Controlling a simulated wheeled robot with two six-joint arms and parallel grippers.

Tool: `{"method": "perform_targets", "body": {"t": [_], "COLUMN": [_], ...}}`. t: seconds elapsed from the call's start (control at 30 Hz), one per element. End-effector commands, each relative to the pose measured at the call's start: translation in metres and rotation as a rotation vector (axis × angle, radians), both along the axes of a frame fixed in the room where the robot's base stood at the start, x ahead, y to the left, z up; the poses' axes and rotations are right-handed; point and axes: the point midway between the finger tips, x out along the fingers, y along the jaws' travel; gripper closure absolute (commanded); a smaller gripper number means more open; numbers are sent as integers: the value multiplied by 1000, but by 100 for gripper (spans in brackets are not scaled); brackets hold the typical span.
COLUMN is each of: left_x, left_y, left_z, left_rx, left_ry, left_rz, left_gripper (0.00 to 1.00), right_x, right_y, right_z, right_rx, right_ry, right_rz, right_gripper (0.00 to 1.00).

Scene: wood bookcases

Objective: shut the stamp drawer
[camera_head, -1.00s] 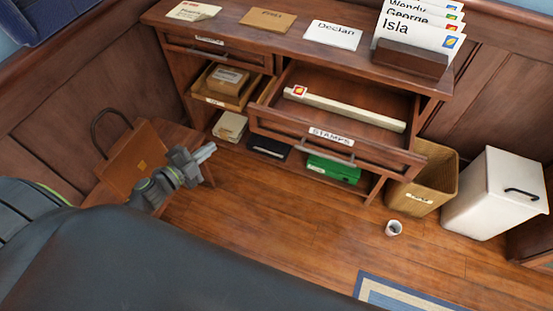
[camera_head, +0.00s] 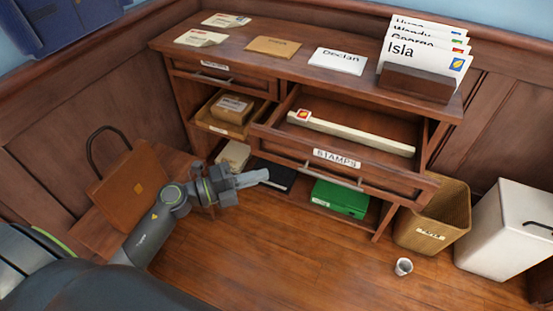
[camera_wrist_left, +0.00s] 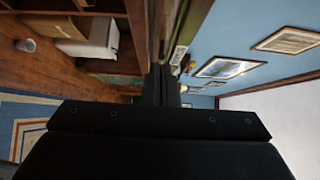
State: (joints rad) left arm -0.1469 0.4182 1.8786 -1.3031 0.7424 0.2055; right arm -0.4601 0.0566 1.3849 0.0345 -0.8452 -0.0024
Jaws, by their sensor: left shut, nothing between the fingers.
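The stamp drawer (camera_head: 290,162) stands pulled out of the wooden desk, with a white STAMPS label (camera_head: 337,158) and a metal bar handle (camera_head: 333,176) on its front. A long pale strip (camera_head: 350,133) with a stamp at its left end lies inside. My left gripper (camera_head: 252,179) is shut and empty, in front of and below the drawer's left front corner, apart from the handle as far as I can tell. Its closed fingers (camera_wrist_left: 168,85) also show in the left wrist view. My right gripper is out of view.
Envelopes (camera_head: 273,46) and a card holder (camera_head: 417,83) are on the desk top. A green box (camera_head: 340,198) sits on the low shelf. A brown bag (camera_head: 132,187) is at left. A wicker bin (camera_head: 436,214), white bin (camera_head: 505,228) and cup (camera_head: 403,267) stand at right.

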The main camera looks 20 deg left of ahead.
Motion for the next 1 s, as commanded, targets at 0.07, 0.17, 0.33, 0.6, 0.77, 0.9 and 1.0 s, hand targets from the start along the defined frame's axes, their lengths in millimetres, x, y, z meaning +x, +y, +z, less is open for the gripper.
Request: {"method": "perform_targets", "body": {"t": [0.07, 0.17, 0.33, 0.6, 0.77, 0.9, 1.0], "left_x": [12, 25, 49, 63, 63, 63, 65], "left_y": [-13, -27, -25, -25, -25, -25, -25], "left_z": [2, 2, 0, -1, 0, 0, 0], "left_rx": [-6, -5, 1, 0, 0, -1, -1], "left_ry": [-3, -2, -1, 1, 1, 1, 1], "left_rz": [1, 0, 0, 1, 1, 1, 1], "left_gripper": [100, 100, 100, 100, 100, 100, 100], "right_x": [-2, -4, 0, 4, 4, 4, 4], "right_y": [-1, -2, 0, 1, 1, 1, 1], "right_z": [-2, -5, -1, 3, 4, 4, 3], "right_rx": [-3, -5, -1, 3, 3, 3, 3], "right_ry": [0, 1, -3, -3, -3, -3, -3], "right_rz": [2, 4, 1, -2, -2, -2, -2], "right_gripper": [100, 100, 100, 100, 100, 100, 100]}}
